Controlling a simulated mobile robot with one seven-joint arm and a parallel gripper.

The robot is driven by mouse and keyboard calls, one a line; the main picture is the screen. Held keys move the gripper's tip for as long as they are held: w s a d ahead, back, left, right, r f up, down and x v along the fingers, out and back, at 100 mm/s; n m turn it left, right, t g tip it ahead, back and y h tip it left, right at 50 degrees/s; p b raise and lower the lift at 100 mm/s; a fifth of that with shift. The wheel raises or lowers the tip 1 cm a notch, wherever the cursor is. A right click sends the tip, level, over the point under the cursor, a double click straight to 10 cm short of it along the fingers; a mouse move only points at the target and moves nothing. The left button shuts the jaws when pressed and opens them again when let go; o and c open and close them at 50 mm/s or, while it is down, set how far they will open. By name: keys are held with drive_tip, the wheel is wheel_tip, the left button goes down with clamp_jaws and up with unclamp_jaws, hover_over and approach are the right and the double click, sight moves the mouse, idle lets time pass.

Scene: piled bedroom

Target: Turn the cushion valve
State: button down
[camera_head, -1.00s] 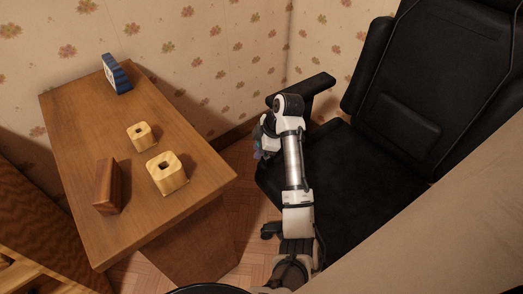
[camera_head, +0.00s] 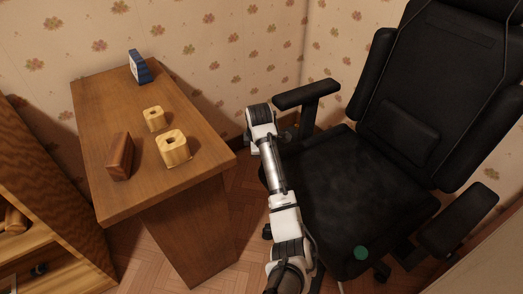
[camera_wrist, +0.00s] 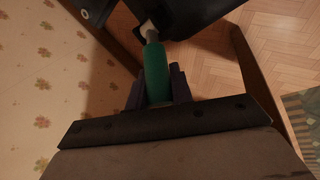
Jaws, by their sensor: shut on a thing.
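In the wrist view, my gripper (camera_wrist: 158,82) is shut on a green cylindrical handle (camera_wrist: 156,66). The handle's pale metal stem (camera_wrist: 149,30) runs up towards a black part (camera_wrist: 190,14), seemingly of the chair. In the head view, my arm reaches down beside the left side of the black chair (camera_head: 345,190); the fingers and green handle are hidden there. A round green disc (camera_head: 361,253) shows at the front of the seat. I cannot tell which green part is the cushion valve.
A wooden desk (camera_head: 110,95) stands left of my arm, holding two pale wooden blocks (camera_head: 173,149), a dark wooden block (camera_head: 119,156) and a blue clock-like object (camera_head: 139,67). The chair's left armrest (camera_head: 306,94) is close behind my arm. A flowered wall (camera_head: 215,45) closes the back.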

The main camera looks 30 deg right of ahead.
drive_tip(key=shift+a+f+n+h, duration=0.15)
drive_tip(key=shift+a+f+h, duration=0.2)
drive_tip(key=shift+h, duration=0.35)
drive_tip(key=shift+a+f+n+h, duration=0.15)
drive_tip(key=shift+f+h, duration=0.25)
drive_tip(key=shift+h, duration=0.3)
drive_tip(key=shift+s, duration=0.1)
drive_tip(key=c, duration=1.2)
unclamp_jaws()
drive_tip(key=shift+c, duration=0.2)
wheel_tip(320, 180, up, 20)
drive_tip(key=p, duration=0.2)
